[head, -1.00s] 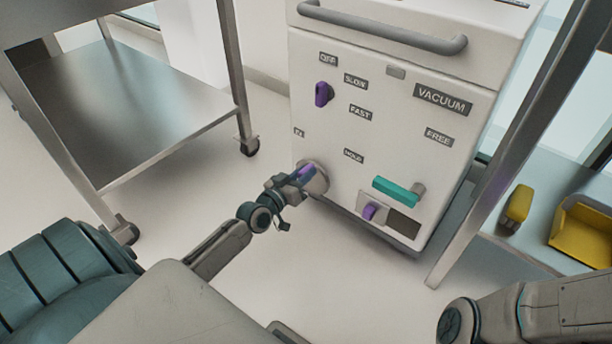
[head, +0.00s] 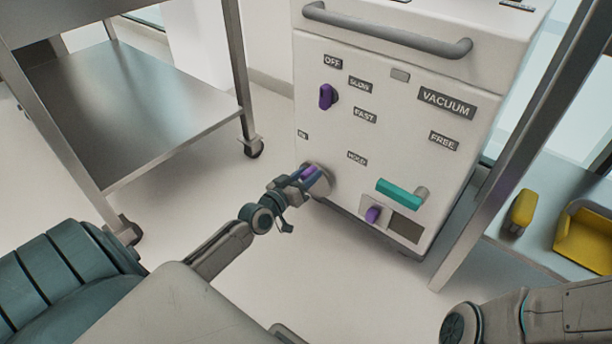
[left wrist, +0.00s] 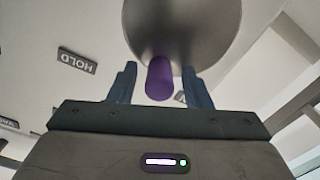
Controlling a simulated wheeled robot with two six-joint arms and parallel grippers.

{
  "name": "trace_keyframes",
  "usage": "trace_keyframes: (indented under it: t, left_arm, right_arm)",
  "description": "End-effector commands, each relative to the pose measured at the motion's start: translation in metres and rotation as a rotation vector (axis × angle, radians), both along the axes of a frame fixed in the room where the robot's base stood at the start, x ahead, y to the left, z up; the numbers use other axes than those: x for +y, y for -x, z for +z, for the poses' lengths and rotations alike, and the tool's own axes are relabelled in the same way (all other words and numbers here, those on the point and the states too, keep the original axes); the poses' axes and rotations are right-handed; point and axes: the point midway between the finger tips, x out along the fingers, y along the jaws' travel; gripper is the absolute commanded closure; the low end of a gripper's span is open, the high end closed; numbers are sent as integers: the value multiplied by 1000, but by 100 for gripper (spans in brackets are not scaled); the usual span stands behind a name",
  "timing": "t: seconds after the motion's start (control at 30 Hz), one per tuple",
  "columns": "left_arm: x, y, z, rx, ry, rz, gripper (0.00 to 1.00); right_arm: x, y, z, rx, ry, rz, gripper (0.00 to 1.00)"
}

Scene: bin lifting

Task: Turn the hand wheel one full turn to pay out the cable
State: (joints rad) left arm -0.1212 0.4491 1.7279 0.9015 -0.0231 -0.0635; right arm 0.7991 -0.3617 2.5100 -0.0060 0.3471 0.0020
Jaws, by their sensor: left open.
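The hand wheel (head: 321,182) is a round grey metal disc with a purple grip, low on the left of the front of a white cabinet (head: 400,140). In the left wrist view the wheel (left wrist: 185,25) fills the top, and its purple grip (left wrist: 159,80) points toward me. My left gripper (head: 303,179) is open at the wheel. In the left wrist view the gripper (left wrist: 158,88) has one finger on each side of the grip, with gaps showing. No cable can be made out. My right arm shows at lower right; its gripper is out of view.
The cabinet also has a purple knob (head: 326,96), a teal handle (head: 398,193), a smaller purple knob (head: 373,214) and a top bar (head: 385,32). A wheeled metal table (head: 130,100) stands left. Yellow bins (head: 585,238) lie on a surface at right.

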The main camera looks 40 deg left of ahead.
Motion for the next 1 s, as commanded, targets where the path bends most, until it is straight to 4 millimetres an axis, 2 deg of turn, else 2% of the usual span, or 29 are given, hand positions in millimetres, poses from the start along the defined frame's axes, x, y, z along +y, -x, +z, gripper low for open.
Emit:
trace_keyframes:
  t: [0.17, 0.5, 0.7, 1.0]
  left_arm:
    - [1, 9, 0, 2, 0, 0, 55]
    - [6, 70, 1, 6, -2, -1, 55]
    - [8, 98, 1, 3, -1, 0, 55]
    - [9, 108, 0, 0, 0, 0, 55]
  right_arm:
    - [0, 0, 4, -2, 0, 0, 64]
    - [-1, 4, 21, -24, -5, -5, 64]
    - [-1, 7, 26, -42, -10, -8, 64]
    - [-1, 8, 27, -46, -10, -9, 64]
